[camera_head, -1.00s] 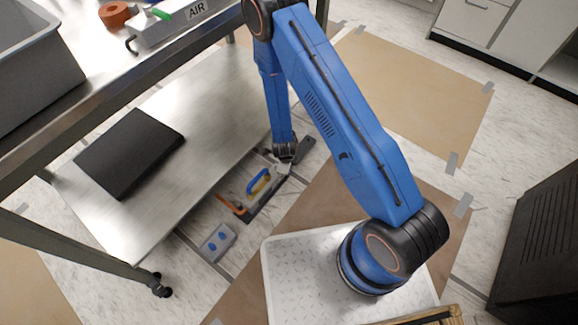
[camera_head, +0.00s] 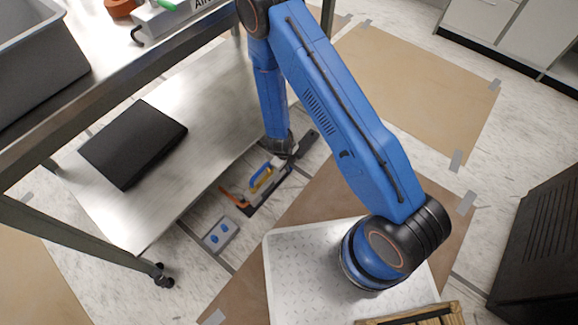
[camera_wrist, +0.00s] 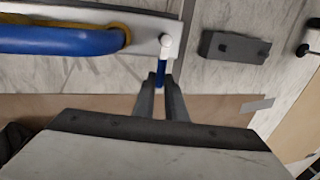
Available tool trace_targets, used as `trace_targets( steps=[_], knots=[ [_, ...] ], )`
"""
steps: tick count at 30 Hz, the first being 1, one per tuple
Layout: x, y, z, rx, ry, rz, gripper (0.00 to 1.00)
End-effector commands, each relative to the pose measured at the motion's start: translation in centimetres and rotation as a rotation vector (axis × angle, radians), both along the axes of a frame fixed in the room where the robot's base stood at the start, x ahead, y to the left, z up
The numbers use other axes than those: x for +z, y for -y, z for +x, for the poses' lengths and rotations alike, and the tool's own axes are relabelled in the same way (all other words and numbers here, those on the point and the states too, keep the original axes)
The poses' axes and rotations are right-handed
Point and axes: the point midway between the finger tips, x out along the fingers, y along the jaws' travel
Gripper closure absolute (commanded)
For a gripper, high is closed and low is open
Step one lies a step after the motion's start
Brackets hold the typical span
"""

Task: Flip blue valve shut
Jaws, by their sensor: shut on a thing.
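In the wrist view, a small blue lever (camera_wrist: 160,74) hangs below a white round stem (camera_wrist: 166,42) at the end of a pale bar; I take it for the blue valve. My gripper (camera_wrist: 160,82) has its two grey fingers around this blue lever, nearly closed, with the blue between the tips. In the head view my gripper is hidden at the lower end of my blue arm, low by the floor beside the shelf. The valve cannot be made out there.
A blue handle with yellow edging (camera_wrist: 60,40) lies beside the stem and also shows in the head view (camera_head: 260,180). A dark bracket (camera_wrist: 235,47) is to the right. A steel shelf (camera_head: 205,125) bears a black case (camera_head: 133,143). A plate with two blue knobs (camera_head: 221,235) lies on the floor.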

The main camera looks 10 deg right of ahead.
Motion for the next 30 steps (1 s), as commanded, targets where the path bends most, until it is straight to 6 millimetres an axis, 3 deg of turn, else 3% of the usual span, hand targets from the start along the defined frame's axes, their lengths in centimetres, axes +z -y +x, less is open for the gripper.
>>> trace_targets(
  steps=[5, 6, 8, 20, 30],
  knots=[
    [0.0, -0.1, 0.0, 0.001, -0.001, 0.001, 1.00],
    [0.0, -0.1, 0.0, 0.001, -0.001, 0.001, 0.79],
    [0.0, -0.1, 0.0, 0.001, -0.001, 0.001, 0.70],
    [0.5, -0.1, 0.0, 0.002, 0.000, 0.000, 0.70],
    [4.7, -0.8, -0.5, 0.002, 0.003, 0.001, 0.70]
  ],
)
